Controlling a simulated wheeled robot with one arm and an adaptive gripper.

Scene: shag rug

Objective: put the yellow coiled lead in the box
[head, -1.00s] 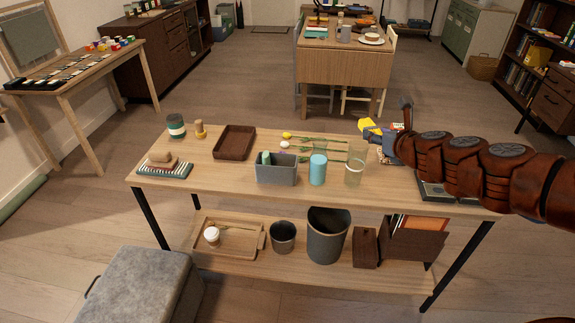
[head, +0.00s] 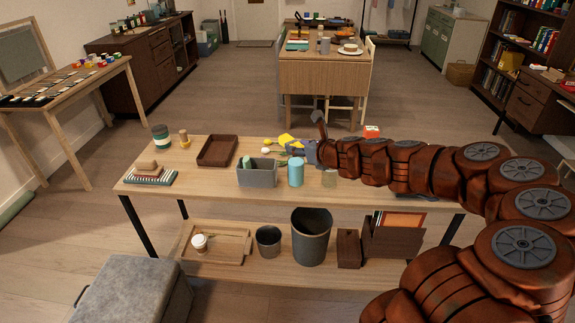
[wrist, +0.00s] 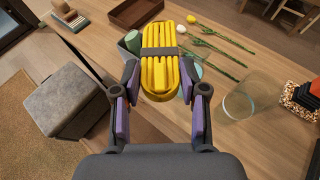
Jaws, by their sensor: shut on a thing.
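The yellow coiled lead (wrist: 170,28) has a dark band around its middle. My gripper (wrist: 158,78) is shut on it, with a purple-padded finger at each side. In the head view the lead (head: 285,139) shows only partly, over the back of the table, left of my gripper (head: 300,150). A small open grey box (head: 257,179) with a green thing inside stands on the table, in front and left of the gripper. The wrist view shows part of this box (wrist: 124,50) beside the lead. A large grey box (head: 130,295), apparently closed, stands on the floor at lower left.
A turquoise tumbler (head: 296,174) and a clear glass (wrist: 240,100) stand near my arm. Flowers with green stems (wrist: 215,47) lie on the table. An empty brown tray (head: 217,151) is left of the gripper. The table's front left is partly clear.

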